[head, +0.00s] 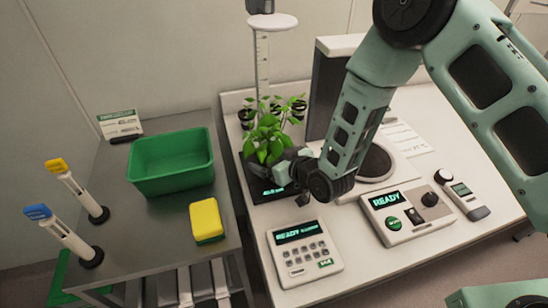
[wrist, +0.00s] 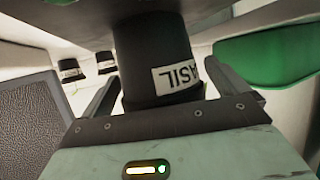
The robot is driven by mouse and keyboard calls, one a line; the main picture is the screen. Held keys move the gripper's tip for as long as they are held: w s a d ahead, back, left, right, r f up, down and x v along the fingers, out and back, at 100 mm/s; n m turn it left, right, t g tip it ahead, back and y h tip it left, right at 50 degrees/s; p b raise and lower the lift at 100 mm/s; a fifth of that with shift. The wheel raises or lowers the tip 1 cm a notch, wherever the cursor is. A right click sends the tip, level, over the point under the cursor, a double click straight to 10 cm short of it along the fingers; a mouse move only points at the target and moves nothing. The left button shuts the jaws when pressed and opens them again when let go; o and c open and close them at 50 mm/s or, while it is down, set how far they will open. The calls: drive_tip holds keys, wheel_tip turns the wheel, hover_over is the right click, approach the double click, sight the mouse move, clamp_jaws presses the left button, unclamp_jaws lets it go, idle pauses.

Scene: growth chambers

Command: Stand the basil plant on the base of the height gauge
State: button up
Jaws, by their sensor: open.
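The basil plant (head: 268,138) has bright green leaves and stands upright over the black base (head: 263,190) of the height gauge. Its black pot (wrist: 155,50) with a white BASIL label is between my gripper's fingers in the wrist view, label upside down. My gripper (head: 283,175) is open around the pot, one finger on each side; a narrow gap shows in places. The gauge's white ruler post (head: 262,65) rises behind the plant, with a round white plate near its top. My gripper hides most of the pot and its contact with the base in the head view.
Two smaller potted plants (head: 297,108) (head: 246,117) stand behind the basil. A keypad device (head: 305,255), a READY console (head: 405,212) and a scale are on the white bench. A green bin (head: 172,160) and yellow sponge (head: 206,220) are on the left cart.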

drive_tip(key=shift+r, duration=0.15)
drive_tip(key=s+d+r+g+h+b, duration=0.1)
drive_tip(key=s+d+r+g+h, duration=0.1)
drive_tip(key=s, duration=0.8)
drive_tip(key=s+d+r+g+h, duration=0.3)
drive_tip(key=s+d+r+g, duration=0.2)
drive_tip(key=s+d+r, duration=0.2)
drive_tip(key=s+d+r+g+h+b, duration=0.1)
drive_tip(key=s+d+r+g+h, duration=0.1)
drive_tip(key=s+r, duration=0.5)
drive_tip(key=s+d+g, duration=0.1)
drive_tip(key=s+d, duration=0.1)
drive_tip(key=s, duration=0.4)
drive_tip(key=shift+s+d+r+h+b, duration=0.35)
drive_tip(key=shift+s+r+h, duration=0.05)
